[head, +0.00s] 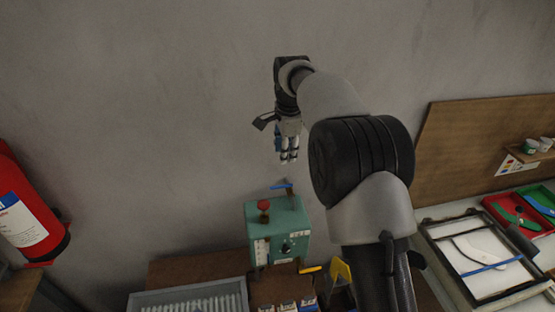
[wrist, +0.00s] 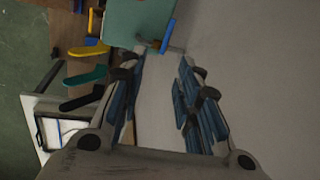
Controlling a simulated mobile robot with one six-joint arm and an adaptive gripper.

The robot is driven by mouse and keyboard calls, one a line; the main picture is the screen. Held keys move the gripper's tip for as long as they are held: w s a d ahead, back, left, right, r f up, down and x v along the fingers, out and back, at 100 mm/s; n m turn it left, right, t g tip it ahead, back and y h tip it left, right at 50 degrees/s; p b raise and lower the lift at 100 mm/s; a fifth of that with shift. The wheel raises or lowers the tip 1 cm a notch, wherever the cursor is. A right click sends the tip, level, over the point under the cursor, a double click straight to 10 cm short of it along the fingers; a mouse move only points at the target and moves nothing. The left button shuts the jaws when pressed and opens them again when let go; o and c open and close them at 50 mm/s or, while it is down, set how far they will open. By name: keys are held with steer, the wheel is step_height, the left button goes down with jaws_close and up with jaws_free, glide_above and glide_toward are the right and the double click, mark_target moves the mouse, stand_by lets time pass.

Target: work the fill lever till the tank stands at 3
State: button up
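A teal box (head: 279,233) stands on the bench by the wall, with a red knob (head: 263,205) on top. A white strip with marks (head: 262,251) is on its front; its reading is too small to tell. A blue-handled lever (head: 282,187) sticks up at the box's back right; it also shows in the wrist view (wrist: 168,36). A yellow handle (head: 310,269) is at the lower right. Which lever is the fill lever is not clear. My gripper (head: 289,160) points down above the box, apart from the blue lever. In the wrist view my gripper (wrist: 163,68) is open and empty.
A grey ribbed tray (head: 190,300) lies at the front left. A red extinguisher (head: 22,215) is at far left. A framed white panel (head: 490,262) and a red tray (head: 512,215) lie to the right. The wall behind is bare around my gripper.

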steer(key=w+a+f+m, duration=0.1)
steer(key=w, duration=0.1)
steer(key=p, duration=0.2)
glide_toward(279, 187)
steer(key=x, duration=0.7)
steer(key=shift+w+a+f, duration=0.1)
steer(key=shift+w+f, duration=0.15)
steer(key=shift+f, duration=0.05)
jaws_close()
stand_by(0.3)
